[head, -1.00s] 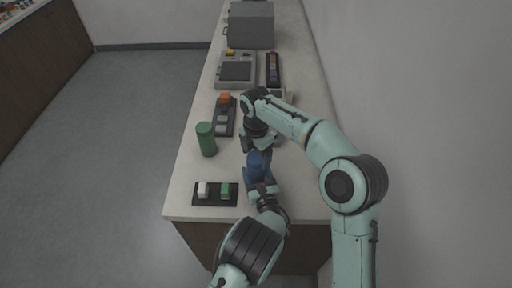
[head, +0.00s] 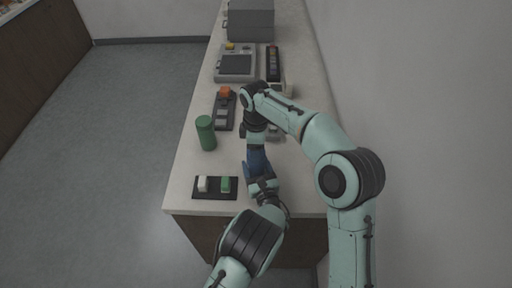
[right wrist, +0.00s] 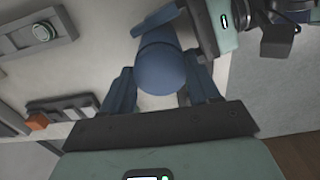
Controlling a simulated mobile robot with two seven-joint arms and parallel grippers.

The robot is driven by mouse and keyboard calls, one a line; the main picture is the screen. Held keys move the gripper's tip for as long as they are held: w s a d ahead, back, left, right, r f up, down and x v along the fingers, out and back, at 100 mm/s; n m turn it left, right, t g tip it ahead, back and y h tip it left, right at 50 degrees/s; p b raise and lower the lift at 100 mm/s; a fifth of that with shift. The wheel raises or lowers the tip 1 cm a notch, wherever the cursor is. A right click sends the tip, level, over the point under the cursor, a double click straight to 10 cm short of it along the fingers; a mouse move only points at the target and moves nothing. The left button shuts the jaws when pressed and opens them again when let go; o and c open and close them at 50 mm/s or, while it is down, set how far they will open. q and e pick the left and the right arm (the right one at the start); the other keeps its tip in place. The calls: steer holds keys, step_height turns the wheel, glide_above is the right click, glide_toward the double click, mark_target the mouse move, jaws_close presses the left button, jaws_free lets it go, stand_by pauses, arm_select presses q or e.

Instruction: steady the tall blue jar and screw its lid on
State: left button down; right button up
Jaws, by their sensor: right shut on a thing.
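The tall blue jar (head: 258,162) stands on the counter near its front end. My left gripper (head: 260,174) reaches it from the front and is closed around its side. My right gripper (head: 257,147) points down over the jar's top. In the right wrist view, its dark fingers sit on both sides of the round blue lid (right wrist: 160,70), and it is shut on it. A finger and the teal body of my left gripper show just beyond.
A green jar (head: 206,134) stands to the left. A black tray (head: 215,196) in front holds a white piece (head: 203,184) and a green piece (head: 225,184). A dark control strip (head: 224,112) and a grey machine (head: 236,66) lie behind. A wall bounds the right.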

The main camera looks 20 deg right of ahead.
steer(key=m, duration=1.2)
steer(key=o, duration=1.2)
steer(key=shift+c, duration=0.2)
steer(key=shift+r, duration=2.25)
steer(key=shift+c, duration=0.4)
